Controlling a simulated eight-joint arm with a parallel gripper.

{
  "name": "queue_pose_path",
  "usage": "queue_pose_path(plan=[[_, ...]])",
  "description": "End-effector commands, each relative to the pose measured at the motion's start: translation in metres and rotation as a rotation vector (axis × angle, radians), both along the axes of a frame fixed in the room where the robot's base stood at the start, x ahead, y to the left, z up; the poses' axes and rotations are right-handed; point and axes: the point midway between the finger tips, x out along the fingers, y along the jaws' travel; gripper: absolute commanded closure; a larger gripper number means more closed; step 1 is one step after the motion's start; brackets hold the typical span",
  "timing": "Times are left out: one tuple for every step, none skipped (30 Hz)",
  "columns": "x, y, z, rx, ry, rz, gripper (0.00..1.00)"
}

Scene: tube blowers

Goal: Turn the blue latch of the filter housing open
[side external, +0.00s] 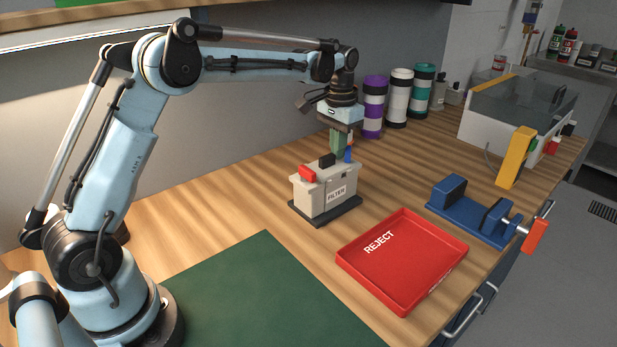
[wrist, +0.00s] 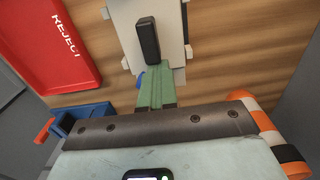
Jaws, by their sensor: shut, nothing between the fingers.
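The filter housing (side external: 322,192) is a beige box labelled FILTER on a dark base, with a red part and a black part on top. Its blue latch (side external: 348,154) shows as a small blue piece at the right end of the top. In the wrist view the housing (wrist: 172,48) is seen from above with a black handle (wrist: 148,40), and the blue latch (wrist: 140,77) is mostly hidden behind my fingers. My gripper (side external: 338,153) points down at the latch end of the housing, its green fingers shut and empty, right beside the latch. I cannot tell whether they touch it.
A red REJECT tray (side external: 425,285) lies in front and to the right of the housing. A blue vise (side external: 480,210) stands farther right. Purple, white and green canisters (side external: 398,98) stand behind my gripper. A green mat (side external: 265,300) lies at the front.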

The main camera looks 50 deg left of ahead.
Motion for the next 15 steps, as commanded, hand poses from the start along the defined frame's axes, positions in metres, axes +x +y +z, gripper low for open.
queue_pose_path(plan=[[0.0, -0.0017, 0.0, -0.001, 0.0, -0.001, 1.0], [-0.0001, -0.0023, 0.0, -0.001, 0.0, -0.002, 1.0], [-0.0001, -0.0032, 0.0, -0.001, 0.0, -0.002, 1.0], [-0.0001, -0.0039, 0.0, -0.001, 0.0, -0.002, 1.0], [-0.0001, -0.0045, 0.0, -0.001, 0.0, -0.002, 1.0], [-0.0002, -0.0051, 0.0, -0.001, 0.0, -0.002, 1.0], [-0.0002, -0.0054, 0.0, -0.001, 0.0, -0.001, 1.0], [-0.0002, -0.0056, 0.0, -0.001, 0.0, -0.001, 1.0], [-0.0001, -0.0059, 0.0, -0.001, 0.0, -0.001, 1.0], [-0.0001, -0.0062, 0.0, -0.001, 0.0, -0.001, 1.0], [0.0, -0.0065, 0.0, -0.001, 0.0, -0.001, 1.0], [0.0001, -0.0072, 0.0, -0.001, 0.0, -0.001, 1.0], [0.0002, -0.0078, 0.0, -0.001, 0.0, -0.001, 1.0], [0.0002, -0.0084, 0.0, -0.001, 0.0, -0.001, 1.0], [0.0003, -0.0093, 0.0, -0.001, 0.0, -0.001, 1.0]])
